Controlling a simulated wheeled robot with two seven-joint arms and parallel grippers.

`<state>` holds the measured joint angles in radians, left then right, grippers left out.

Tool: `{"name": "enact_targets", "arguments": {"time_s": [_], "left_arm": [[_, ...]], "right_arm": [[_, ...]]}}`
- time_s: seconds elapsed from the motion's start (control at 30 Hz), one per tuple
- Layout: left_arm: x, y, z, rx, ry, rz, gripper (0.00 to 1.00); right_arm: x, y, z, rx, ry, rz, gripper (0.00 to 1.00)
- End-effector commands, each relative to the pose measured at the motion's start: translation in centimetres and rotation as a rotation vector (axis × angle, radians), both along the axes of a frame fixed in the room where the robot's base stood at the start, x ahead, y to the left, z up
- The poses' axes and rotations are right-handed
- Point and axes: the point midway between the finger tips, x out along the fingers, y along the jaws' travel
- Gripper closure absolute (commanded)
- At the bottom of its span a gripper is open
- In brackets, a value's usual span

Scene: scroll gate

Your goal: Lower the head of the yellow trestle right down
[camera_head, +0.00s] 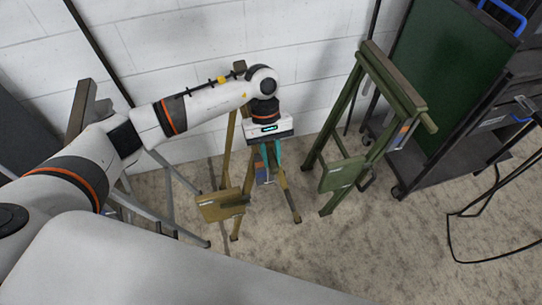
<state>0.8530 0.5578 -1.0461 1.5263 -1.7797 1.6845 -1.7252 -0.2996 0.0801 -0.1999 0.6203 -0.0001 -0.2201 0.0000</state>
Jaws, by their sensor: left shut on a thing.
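The yellow trestle (225,165) stands on the floor in the middle, near the white wall. Its splayed legs and a low yellow plate (222,205) show. Most of its head is hidden behind my left arm and gripper; a brown end shows above the arm. My left gripper (266,172) points down in front of the trestle and is shut on part of it, near a small blue-grey piece. The exact place of the grip is hard to see. My right gripper is not in view.
A green trestle (345,112) stands close on the right. Beyond it is a dark cart (447,175) with a green panel. A grey-legged trestle (172,200) stands on the left, partly behind my arm. A black cable (450,235) lies at the right. Floor in front is clear.

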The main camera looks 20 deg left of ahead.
Motion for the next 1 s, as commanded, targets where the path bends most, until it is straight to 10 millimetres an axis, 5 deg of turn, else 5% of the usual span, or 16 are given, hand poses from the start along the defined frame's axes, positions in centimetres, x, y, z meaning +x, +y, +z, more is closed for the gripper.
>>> {"name": "enact_targets", "arguments": {"time_s": [0.2,0.23,0.33,0.73,1.0], "left_arm": [[-0.4,0.0,-0.6,0.006,0.009,-0.001,1.00],[-0.4,0.0,-0.6,0.006,0.009,-0.001,0.73],[-0.3,0.0,-0.6,0.006,0.009,-0.001,0.57],[0.2,0.2,0.5,0.003,0.002,0.001,0.56],[1.9,1.3,5.2,0.004,-0.001,0.000,0.56]], "right_arm": [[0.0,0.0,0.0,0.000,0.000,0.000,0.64],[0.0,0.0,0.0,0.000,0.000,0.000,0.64],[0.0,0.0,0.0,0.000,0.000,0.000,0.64],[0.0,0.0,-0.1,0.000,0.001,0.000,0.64],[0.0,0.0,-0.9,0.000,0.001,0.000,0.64]]}}
